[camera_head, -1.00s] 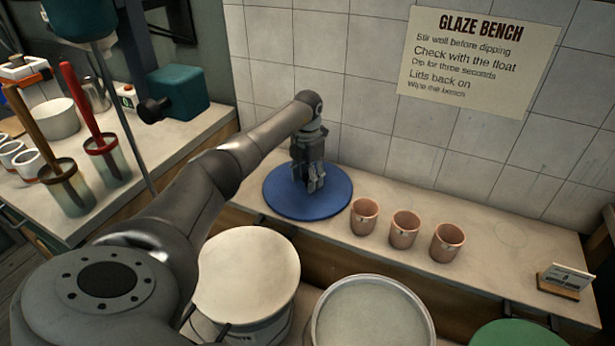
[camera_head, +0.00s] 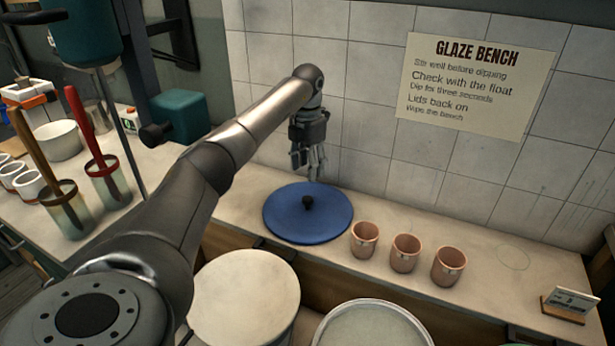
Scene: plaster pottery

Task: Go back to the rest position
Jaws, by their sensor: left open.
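My left gripper (camera_head: 308,172) is open and empty, pointing down in the air above a round blue lid (camera_head: 285,225). The lid lies flat on the bench against the tiled wall side, and its small black knob (camera_head: 307,203) stands clear below the fingertips. My left arm reaches in from the lower left. My right gripper is not in view.
Three pink cups (camera_head: 405,253) stand in a row right of the lid. A bucket with a pale lid (camera_head: 243,295) and an open-looking round container (camera_head: 372,328) are in front. A small card stand (camera_head: 568,304) is at the right. Brushes in jars (camera_head: 108,178) stand left.

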